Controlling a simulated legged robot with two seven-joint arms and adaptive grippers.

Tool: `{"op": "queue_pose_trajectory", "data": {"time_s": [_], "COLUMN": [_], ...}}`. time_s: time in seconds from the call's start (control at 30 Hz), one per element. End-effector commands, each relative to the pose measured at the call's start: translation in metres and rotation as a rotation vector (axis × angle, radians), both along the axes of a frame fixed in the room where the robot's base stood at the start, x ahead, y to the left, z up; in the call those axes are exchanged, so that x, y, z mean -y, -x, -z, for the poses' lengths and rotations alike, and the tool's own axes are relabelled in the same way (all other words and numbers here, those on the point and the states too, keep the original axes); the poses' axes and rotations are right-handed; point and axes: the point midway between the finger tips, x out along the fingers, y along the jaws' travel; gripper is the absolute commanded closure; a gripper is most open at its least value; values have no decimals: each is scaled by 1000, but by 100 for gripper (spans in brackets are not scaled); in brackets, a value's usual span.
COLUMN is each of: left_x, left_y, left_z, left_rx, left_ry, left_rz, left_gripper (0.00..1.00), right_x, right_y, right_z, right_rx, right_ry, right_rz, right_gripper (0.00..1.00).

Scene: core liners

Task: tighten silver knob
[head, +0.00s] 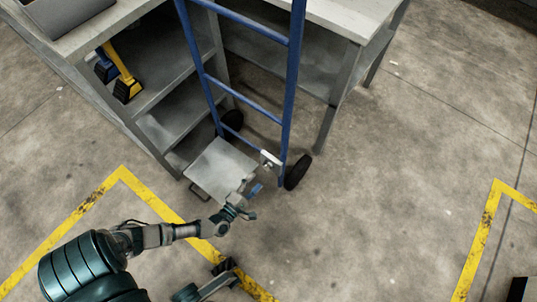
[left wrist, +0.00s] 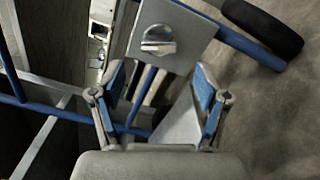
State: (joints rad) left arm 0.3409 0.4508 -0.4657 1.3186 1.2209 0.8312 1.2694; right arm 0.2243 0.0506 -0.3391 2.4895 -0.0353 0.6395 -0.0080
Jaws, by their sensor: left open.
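The silver knob (left wrist: 158,42) sits on a flat grey metal plate (left wrist: 185,20) on the blue hand truck, at the top centre of the left wrist view. A ridge crosses its round face. My left gripper (left wrist: 160,85) is open, with blue pads facing each other. In that picture the knob lies above and between the fingertips, and nothing is between the pads. In the head view my left gripper (head: 253,190) is beside the hand truck's base, below the small bracket (head: 269,160). The knob is too small to make out there.
The blue hand truck (head: 250,108) has black wheels (head: 297,172) and a grey toe plate (head: 219,170). It stands against a grey workbench (head: 345,12) with shelves. Yellow lines (head: 155,202) mark the concrete floor, which is open to the right.

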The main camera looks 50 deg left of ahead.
Motion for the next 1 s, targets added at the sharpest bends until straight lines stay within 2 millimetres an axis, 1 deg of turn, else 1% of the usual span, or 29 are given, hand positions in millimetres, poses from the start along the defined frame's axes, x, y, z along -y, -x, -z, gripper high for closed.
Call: {"op": "queue_pose_trajectory", "data": {"time_s": [0.03, 0.1, 0.2, 0.3, 0.5, 0.7, 0.73, 0.77, 0.8, 0.87, 0.9, 0.97, 1.0], "left_x": [-2, -5, -9, -11, -14, -14, -14, -14, -14, -14, -14, -14, -13], "left_y": [-10, -24, -40, -52, -62, -62, -62, -62, -62, -62, -62, -62, -62], "left_z": [4, 4, 3, 1, 0, -1, -1, -1, -1, -1, -1, -1, -1], "left_rx": [-2, -4, -4, -3, -2, -1, -1, -1, -1, -1, -1, -2, -2], "left_ry": [-2, -3, -4, -9, -5, -4, -4, -4, -4, -4, -4, -5, -5], "left_rz": [1, 1, 1, 1, 1, 1, 1, 1, 1, 1, 1, 1, 1], "left_gripper": [25, 25, 25, 25, 25, 25, 28, 35, 45, 60, 70, 85, 85], "right_x": [0, 1, 1, 3, 1, -1, -1, -1, -1, 0, 0, 0, 0], "right_y": [-2, -3, -3, -4, -4, -7, -7, -7, -7, -7, -7, -6, -6], "right_z": [4, 3, 2, 1, -1, -1, -1, -1, -1, -1, -1, -1, -1], "right_rx": [4, 16, 30, 41, 51, 49, 49, 49, 49, 49, 49, 50, 50], "right_ry": [-1, -2, -3, -4, -2, -1, -1, -1, -1, -2, -2, -2, -2], "right_rz": [0, -1, -1, -2, -1, -1, -1, -1, -1, -1, -1, -1, -1], "right_gripper": [77, 77, 77, 77, 77, 77, 77, 77, 77, 77, 77, 77, 77]}}
